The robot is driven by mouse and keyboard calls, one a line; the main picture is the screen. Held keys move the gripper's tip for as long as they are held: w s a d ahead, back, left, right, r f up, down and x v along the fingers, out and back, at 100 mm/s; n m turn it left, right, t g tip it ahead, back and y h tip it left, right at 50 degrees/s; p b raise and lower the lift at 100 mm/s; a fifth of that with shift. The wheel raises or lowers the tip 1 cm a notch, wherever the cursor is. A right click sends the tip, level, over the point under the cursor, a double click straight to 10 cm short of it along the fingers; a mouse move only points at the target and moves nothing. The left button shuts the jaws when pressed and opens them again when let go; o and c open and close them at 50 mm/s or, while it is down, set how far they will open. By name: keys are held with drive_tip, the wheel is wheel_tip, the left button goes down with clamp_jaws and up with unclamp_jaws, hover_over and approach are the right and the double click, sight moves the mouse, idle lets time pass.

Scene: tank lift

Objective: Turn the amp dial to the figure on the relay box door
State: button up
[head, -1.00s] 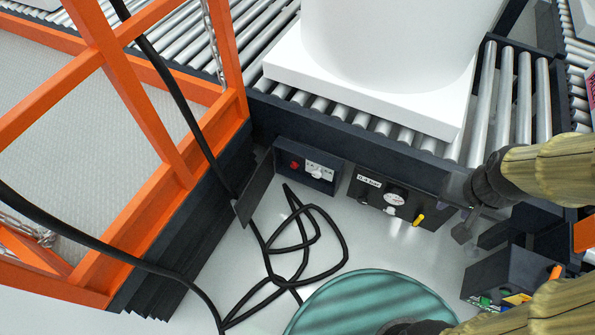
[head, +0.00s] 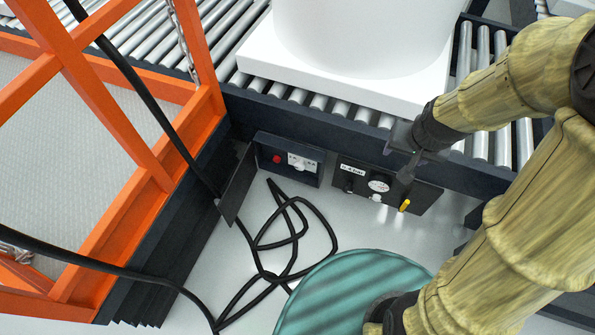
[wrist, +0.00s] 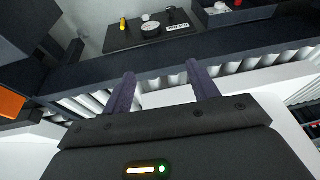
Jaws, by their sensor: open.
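The relay box (head: 291,160) is a small dark box low under the roller conveyor, with its door (head: 238,186) swung open to the left. Inside are a red button (head: 276,159) and a white plate with a pale dial (head: 299,163), which I take for the amp dial. Its marks and any figure on the door are too small to read or face away. My gripper (head: 407,168) is right of the relay box, in front of the neighbouring panel. In the wrist view my gripper (wrist: 160,72) is open and empty, with the relay box (wrist: 236,15) at the upper right.
The panel (head: 424,197) beside the box carries a bar label, a black knob, a round gauge (head: 379,186) and a yellow lever (head: 404,206). A black cable (head: 297,238) lies looped on the floor. An orange-railed lift (head: 210,105) stands left; a white tank (head: 360,35) sits on rollers.

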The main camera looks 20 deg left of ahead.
drive_tip(key=w+a+f+m+t+b, duration=0.1)
drive_tip(key=w+a+f, duration=0.3)
drive_tip(key=a+f, duration=0.3)
drive_tip(key=w+a+f+t+b, duration=0.2)
drive_tip(key=w+a+f, duration=0.2)
drive_tip(key=a+f, duration=0.35)
drive_tip(key=w+a+f+m+t+b, duration=0.1)
drive_tip(key=w+a+f, duration=0.4)
drive_tip(key=a+f, duration=0.25)
drive_tip(key=s+a+f+t+h+b, duration=0.1)
drive_tip(key=s+a+f+t, duration=0.1)
drive_tip(key=s+a+f, duration=0.3)
drive_tip(key=s+a+f+t+h+b, duration=0.1)
drive_tip(key=a+f+t+b, duration=0.15)
drive_tip(key=f, duration=0.55)
drive_tip(key=s+f+n+t+b, duration=0.1)
drive_tip(key=s+f+t, duration=0.4)
drive_tip(key=s+f, duration=0.3)
drive_tip(key=s, duration=0.2)
drive_tip(key=shift+s+a+f+t, duration=0.3)
drive_tip(key=shift+a+f+t, duration=0.05)
drive_tip(key=shift+w, duration=0.1)
